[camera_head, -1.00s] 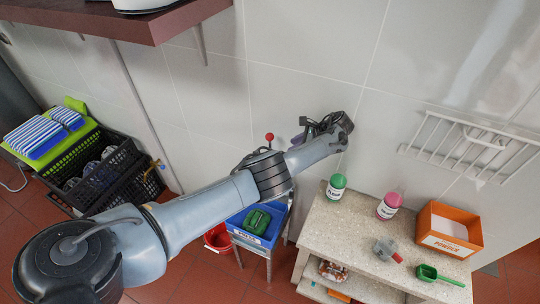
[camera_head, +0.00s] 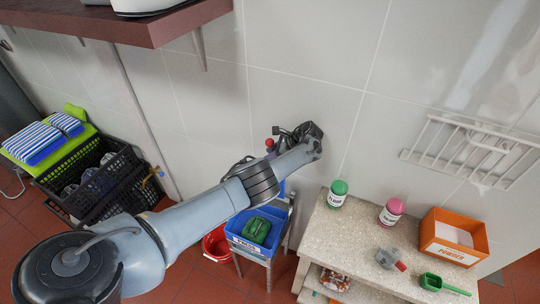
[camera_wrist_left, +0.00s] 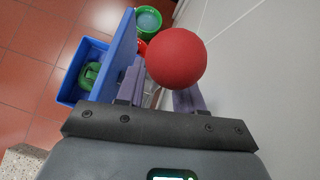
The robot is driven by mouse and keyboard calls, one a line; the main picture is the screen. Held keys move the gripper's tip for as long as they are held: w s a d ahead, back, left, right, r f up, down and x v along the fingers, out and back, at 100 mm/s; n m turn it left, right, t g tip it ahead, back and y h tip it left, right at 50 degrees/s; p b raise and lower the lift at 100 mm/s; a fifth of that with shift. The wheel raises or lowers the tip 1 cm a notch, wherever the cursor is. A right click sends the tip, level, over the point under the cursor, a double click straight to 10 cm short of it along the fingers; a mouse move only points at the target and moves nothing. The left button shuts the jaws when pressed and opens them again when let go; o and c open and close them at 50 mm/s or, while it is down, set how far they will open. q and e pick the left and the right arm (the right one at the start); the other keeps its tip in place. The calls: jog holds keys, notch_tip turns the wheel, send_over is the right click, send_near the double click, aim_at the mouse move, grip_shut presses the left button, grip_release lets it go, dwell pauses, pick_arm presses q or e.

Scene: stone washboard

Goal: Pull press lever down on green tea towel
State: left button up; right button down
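The press lever's red ball knob (camera_head: 270,143) shows just left of my left gripper (camera_head: 283,133) in the head view; my arm hides most of the lever. In the left wrist view the red knob (camera_wrist_left: 176,57) is large and lies in line with the gap between the two purple fingers of my left gripper (camera_wrist_left: 160,88). The fingers are apart; I cannot tell whether they touch the lever. The green tea towel (camera_head: 256,230) lies folded in the blue tray (camera_head: 240,244) below. The green towel (camera_wrist_left: 88,76) also shows in the wrist view. My right gripper is out of view.
A tiled wall (camera_head: 320,60) stands close behind the gripper. A stone-topped bench (camera_head: 340,230) at right holds bottles, an orange box (camera_head: 430,240) and a green scoop (camera_head: 440,284). A red bucket (camera_head: 215,243) stands beside the press. Black crates (camera_head: 80,185) stand at left.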

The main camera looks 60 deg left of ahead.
pick_arm(q)
jog(key=shift+s+a+f, duration=0.2)
jog(key=shift+f, duration=0.1)
grip_shut()
